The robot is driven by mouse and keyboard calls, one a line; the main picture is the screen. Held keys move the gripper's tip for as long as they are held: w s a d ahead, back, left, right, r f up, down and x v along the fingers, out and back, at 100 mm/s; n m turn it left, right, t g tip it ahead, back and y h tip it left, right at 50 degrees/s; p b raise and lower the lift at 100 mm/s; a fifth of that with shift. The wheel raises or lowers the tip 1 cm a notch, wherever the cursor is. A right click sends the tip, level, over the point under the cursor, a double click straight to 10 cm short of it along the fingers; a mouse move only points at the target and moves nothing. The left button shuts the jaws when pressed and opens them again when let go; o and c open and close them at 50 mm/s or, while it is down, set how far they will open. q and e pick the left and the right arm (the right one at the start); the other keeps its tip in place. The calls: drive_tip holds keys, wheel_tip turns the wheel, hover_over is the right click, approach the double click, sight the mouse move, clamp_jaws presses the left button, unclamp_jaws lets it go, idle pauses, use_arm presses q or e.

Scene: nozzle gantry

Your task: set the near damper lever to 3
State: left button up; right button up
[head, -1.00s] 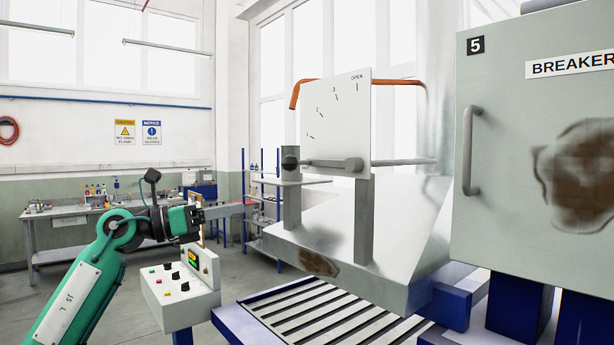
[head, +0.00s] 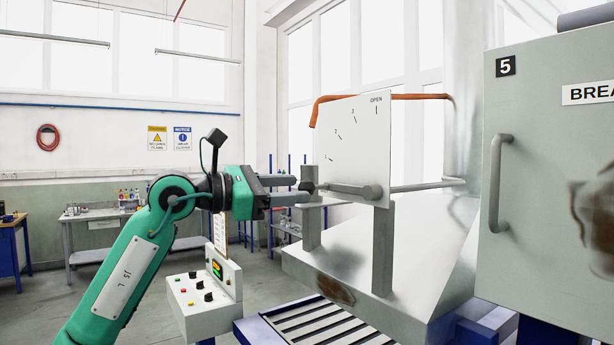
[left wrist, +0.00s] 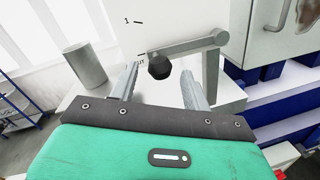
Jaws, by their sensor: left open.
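The damper lever (head: 345,189) is a grey bar lying nearly level in front of a white dial plate (head: 362,140) marked 1, 2, 3 and OPEN. It runs left from its pivot to a black knob (head: 307,186). The lever points below the 1 mark, at a lower mark that is partly hidden in the left wrist view. My left gripper (head: 301,189) is open at the knob. In the left wrist view, the knob (left wrist: 159,67) shows between the two open fingertips (left wrist: 160,74); contact cannot be told. My right gripper is out of view.
A grey post (head: 383,245) supports the plate above a sloping metal hood. An orange pipe (head: 420,96) passes behind the plate. A breaker cabinet (head: 540,190) stands close on the right. A control box (head: 207,295) is below my left arm.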

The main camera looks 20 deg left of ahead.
sight(306, 188)
use_arm(q)
drive_tip(key=shift+p+x, duration=0.55)
drive_tip(key=shift+x, duration=1.35)
clamp_jaws()
